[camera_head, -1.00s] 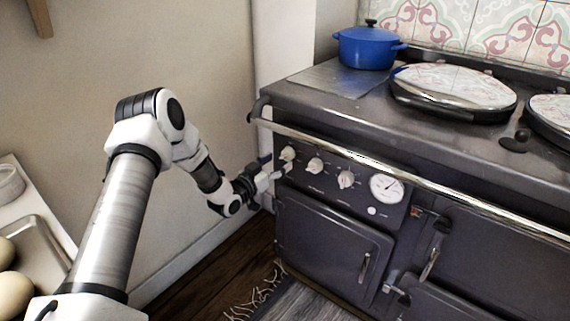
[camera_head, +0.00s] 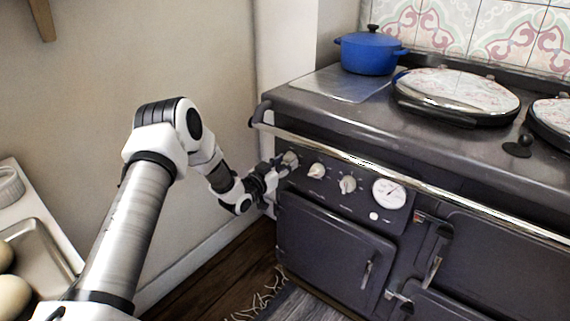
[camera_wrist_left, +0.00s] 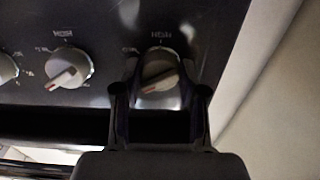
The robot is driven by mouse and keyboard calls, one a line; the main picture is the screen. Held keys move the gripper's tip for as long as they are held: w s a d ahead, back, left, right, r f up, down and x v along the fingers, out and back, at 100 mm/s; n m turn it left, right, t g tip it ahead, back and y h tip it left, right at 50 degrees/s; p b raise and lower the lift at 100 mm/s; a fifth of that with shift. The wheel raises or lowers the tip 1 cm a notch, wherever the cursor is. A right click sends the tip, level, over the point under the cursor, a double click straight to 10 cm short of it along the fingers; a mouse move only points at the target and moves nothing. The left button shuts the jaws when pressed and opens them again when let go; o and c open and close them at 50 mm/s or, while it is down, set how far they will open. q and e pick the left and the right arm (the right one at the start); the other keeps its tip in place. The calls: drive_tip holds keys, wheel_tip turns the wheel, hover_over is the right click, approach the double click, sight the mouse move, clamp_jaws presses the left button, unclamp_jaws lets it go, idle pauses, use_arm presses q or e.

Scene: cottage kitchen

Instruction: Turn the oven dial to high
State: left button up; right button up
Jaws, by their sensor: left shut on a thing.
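The dark range oven (camera_head: 335,240) has a row of pale dials on its front panel. My left gripper (camera_head: 281,166) is at the leftmost dial (camera_head: 290,160) in the head view. In the left wrist view that dial (camera_wrist_left: 161,72) sits between the two fingers of my left gripper (camera_wrist_left: 160,92), which is shut on it. A "HIGH" label shows above the dial, and its orange pointer mark is low on its face, largely turned away from the label. A second dial (camera_wrist_left: 69,68) is beside it. My right gripper is not in view.
The oven's chrome rail (camera_head: 400,178) runs just above the dials. A round gauge (camera_head: 389,193) is right of them. A blue pot (camera_head: 369,52) stands on the stove top. A tray (camera_head: 38,262) is on the left counter.

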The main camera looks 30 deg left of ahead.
use_arm(q)
drive_tip(key=shift+r+m, duration=0.15)
drive_tip(key=shift+m, duration=0.35)
drive_tip(key=m+p, duration=0.2)
drive_tip(key=m, duration=0.2)
drive_tip(key=shift+a+m+p, duration=0.1)
drive_tip(key=shift+m+p, duration=0.2)
drive_tip(key=shift+p, duration=0.05)
drive_tip(key=m+p, duration=0.3)
drive_tip(key=m, duration=0.3)
drive_tip(key=shift+r, duration=0.15)
drive_tip(key=m+p, duration=0.3)
drive_tip(key=m, duration=0.3)
drive_tip(key=shift+m, duration=0.3)
drive_tip(key=m+p, duration=0.2)
drive_tip(key=m, duration=0.1)
drive_tip(key=shift+m+p, duration=0.65)
drive_tip(key=shift+m, duration=0.65)
